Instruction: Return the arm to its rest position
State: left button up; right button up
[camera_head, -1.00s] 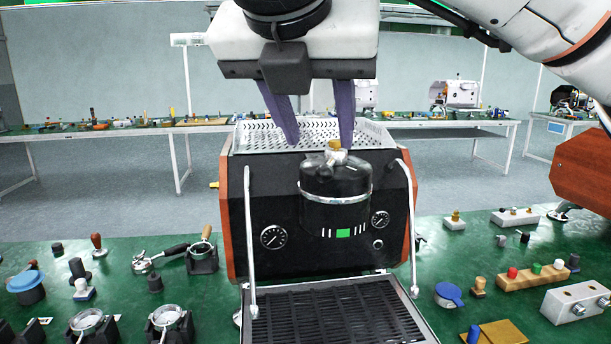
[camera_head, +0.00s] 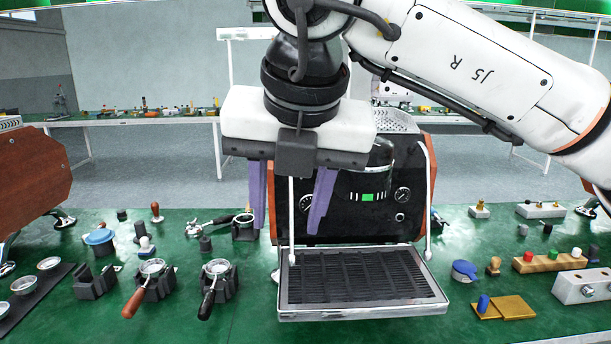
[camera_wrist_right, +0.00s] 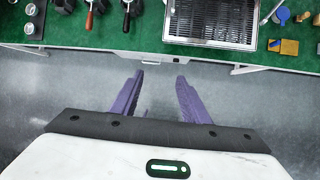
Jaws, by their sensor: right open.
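My right gripper (camera_head: 288,212) hangs in front of the espresso machine (camera_head: 345,215) in the head view, its two purple fingers apart and pointing down. Nothing is between them. In the right wrist view the fingers (camera_wrist_right: 160,95) are spread over the grey floor, short of the table's front edge. The right arm (camera_head: 470,75) comes in from the upper right. The gripper and arm hide the machine's upper left part. My left gripper does not show.
The machine's drip tray (camera_head: 360,305) juts forward on the green table (camera_head: 250,325). Two portafilters (camera_head: 152,268) (camera_head: 217,268) rest in black holders to its left. A blue-lidded container (camera_head: 464,270) and wooden blocks (camera_head: 505,307) stand to its right. Bare floor lies before the table.

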jog(key=s+a+f+n+g+y, duration=0.2)
jog(key=s+a+f+g+y, duration=0.15)
jog(key=a+f, duration=0.25)
jog(key=s+a+r+g+y, duration=0.3)
jog(key=s+a+g+y, duration=0.6)
jog(key=s+y, duration=0.15)
jog(key=w+d+f+m+t+y, duration=0.1)
jog(key=w+d+m+t+y, duration=0.6)
jog(key=w+m+t+y, duration=0.5)
jog(key=w+d+f+m+t+h, duration=0.3)
jog(key=d+f+m+t+h, duration=0.2)
jog(key=f+m+t+h, duration=0.25)
jog(key=w+d+f+m+t+h, duration=0.3)
jog(key=d+f+m+t+h, duration=0.3)
jog(key=m, duration=0.3)
jog(key=s+d+f+m+g+h, duration=0.15)
jog(key=d+f+h, duration=0.25)
jog(key=f, duration=0.5)
jog(key=s+d+f+m+g+h, duration=0.1)
jog(key=s+d+f+m+h, duration=0.25)
jog(key=f, duration=0.55)
jog(key=s+d+f+m+g+h, duration=0.1)
jog(key=s+d+f+g+h, duration=0.1)
jog(key=s+f, duration=0.6)
jog(key=s+d+f+m+g+h+p, duration=0.1)
jog(key=s+d+f+g, duration=0.4)
jog(key=s+f, duration=0.4)
jog(key=shift+d+f+h, duration=0.15)
jog(key=shift+f+h, duration=0.25)
jog(key=shift+f, duration=0.2)
